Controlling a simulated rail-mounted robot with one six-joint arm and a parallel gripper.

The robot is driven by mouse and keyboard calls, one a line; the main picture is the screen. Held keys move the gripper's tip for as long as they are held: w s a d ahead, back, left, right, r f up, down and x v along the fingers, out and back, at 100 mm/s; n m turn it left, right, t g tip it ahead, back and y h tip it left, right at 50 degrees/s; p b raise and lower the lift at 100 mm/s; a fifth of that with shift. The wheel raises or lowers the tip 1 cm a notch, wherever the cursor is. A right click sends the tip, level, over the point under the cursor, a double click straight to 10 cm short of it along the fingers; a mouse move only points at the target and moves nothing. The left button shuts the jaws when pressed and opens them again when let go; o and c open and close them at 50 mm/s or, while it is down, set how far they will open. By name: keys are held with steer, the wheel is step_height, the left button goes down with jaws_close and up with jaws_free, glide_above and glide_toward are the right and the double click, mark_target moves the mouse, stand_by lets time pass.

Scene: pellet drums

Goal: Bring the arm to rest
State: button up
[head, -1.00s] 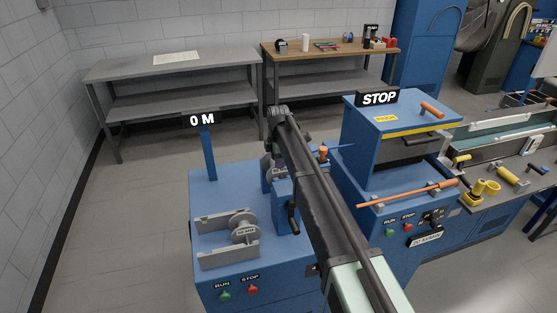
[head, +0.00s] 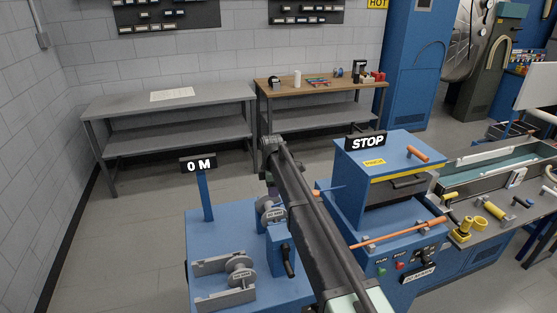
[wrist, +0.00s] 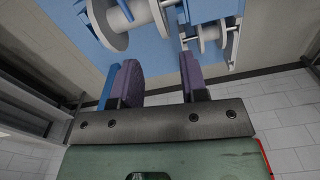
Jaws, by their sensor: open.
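My arm (head: 305,215) reaches from the bottom of the head view up over the right side of the blue spooling machine (head: 205,230). In the wrist view my gripper (wrist: 160,80) has its two purple fingers apart, with nothing between them. A large grey spool (wrist: 118,22) and a smaller spool (wrist: 213,32) on the blue machine show beyond the fingertips; I cannot tell how close they are. In the head view the fingers are mostly hidden behind my arm.
The blue machine with a STOP sign (head: 366,142) and an orange rod (head: 398,234) stands close right of my arm. A 0 M sign (head: 198,165) rises at left. A grey table (head: 165,100) and a wooden bench (head: 320,86) stand behind. Floor at left is clear.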

steer(key=s+d+f+m+b, duration=0.3)
steer(key=s+d+m, duration=0.4)
steer(key=s, duration=0.5)
steer(key=s+d+f+m+b, duration=0.4)
steer(key=s+d+m, duration=0.2)
steer(key=s+d, duration=0.3)
steer(key=s+d+f+m+b, duration=0.4)
steer(key=s+d+m, duration=0.3)
steer(key=s, duration=0.8)
steer(key=shift+d+m, duration=0.3)
steer(key=shift+d, duration=0.1)
steer(key=shift+w, duration=0.1)
